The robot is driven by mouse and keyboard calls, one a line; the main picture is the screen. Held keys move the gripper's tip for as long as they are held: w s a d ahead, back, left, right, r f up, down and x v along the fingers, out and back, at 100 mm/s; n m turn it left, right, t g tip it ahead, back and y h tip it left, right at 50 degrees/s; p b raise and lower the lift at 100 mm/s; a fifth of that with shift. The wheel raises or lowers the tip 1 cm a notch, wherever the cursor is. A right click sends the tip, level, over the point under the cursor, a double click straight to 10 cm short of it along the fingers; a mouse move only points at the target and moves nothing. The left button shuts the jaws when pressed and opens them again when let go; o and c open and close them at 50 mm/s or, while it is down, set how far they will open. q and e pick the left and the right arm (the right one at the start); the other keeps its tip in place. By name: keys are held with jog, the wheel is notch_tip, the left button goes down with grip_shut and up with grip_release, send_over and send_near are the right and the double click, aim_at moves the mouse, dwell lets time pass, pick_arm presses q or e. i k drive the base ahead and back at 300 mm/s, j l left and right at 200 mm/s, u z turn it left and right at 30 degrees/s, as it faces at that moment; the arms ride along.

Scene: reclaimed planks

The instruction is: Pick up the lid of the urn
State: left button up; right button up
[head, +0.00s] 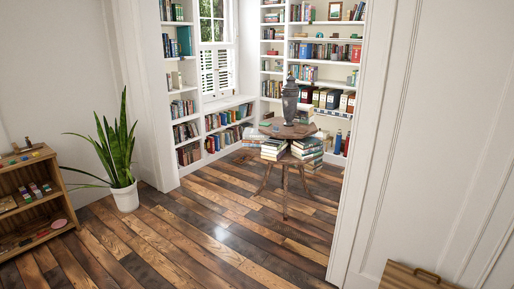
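A dark grey urn (290,104) stands upright on a small round wooden table (272,130) in the alcove at the upper middle of the head view. Its lid (290,80) appears to sit on top of the urn, small at this distance. Neither of my grippers is in view.
Stacked books (306,147) crowd a lower level of the table. Bookshelves (312,75) line the alcove behind it. A potted plant (125,195) and small wooden shelf (35,200) stand left. A white door frame (350,190) borders the right. The plank floor (190,235) is clear.

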aim_at(291, 85)
jog(key=i, duration=3.05)
